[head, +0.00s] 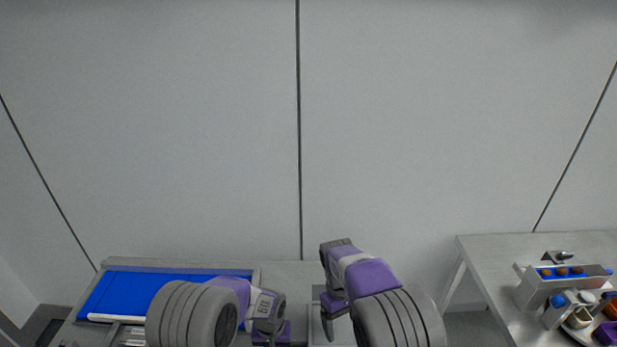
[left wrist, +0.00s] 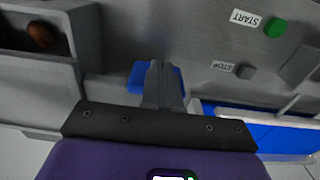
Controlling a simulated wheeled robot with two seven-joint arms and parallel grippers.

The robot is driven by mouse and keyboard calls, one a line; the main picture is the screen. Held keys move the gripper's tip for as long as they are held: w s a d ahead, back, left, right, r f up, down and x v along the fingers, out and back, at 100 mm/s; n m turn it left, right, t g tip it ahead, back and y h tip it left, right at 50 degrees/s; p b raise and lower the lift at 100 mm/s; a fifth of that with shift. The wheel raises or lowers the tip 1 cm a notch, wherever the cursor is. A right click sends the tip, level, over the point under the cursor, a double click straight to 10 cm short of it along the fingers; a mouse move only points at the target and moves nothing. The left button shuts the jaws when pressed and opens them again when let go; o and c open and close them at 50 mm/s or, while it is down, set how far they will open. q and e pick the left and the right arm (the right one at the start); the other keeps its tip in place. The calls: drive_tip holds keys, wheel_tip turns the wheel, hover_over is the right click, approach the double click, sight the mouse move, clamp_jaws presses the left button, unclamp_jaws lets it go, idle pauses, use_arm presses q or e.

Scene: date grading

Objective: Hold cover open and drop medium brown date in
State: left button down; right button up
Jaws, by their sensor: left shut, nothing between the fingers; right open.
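A brown date (left wrist: 42,36) lies in a grey-walled compartment at the upper left of the left wrist view; I cannot tell its grade. My left gripper (left wrist: 160,88) is shut and empty beside that compartment, with a blue piece (left wrist: 140,78) behind its fingers. I cannot tell whether this piece belongs to a cover or whether the fingers touch it. In the head view my left gripper (head: 271,334) is at the bottom edge, partly cut off. My right gripper (head: 328,318) is open to its right, pointing down. No date shows in it. The cover is not clearly visible.
A blue belt (head: 150,290) lies on the left. A green START button (left wrist: 275,27) and a grey STOP button (left wrist: 290,72) sit on a grey panel.

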use_arm(q)
drive_tip(key=s, duration=0.8)
idle(0.4)
drive_tip(key=s+r+p, duration=0.3)
drive_tip(key=r+p, duration=0.3)
drive_tip(key=r, duration=0.2)
idle(0.6)
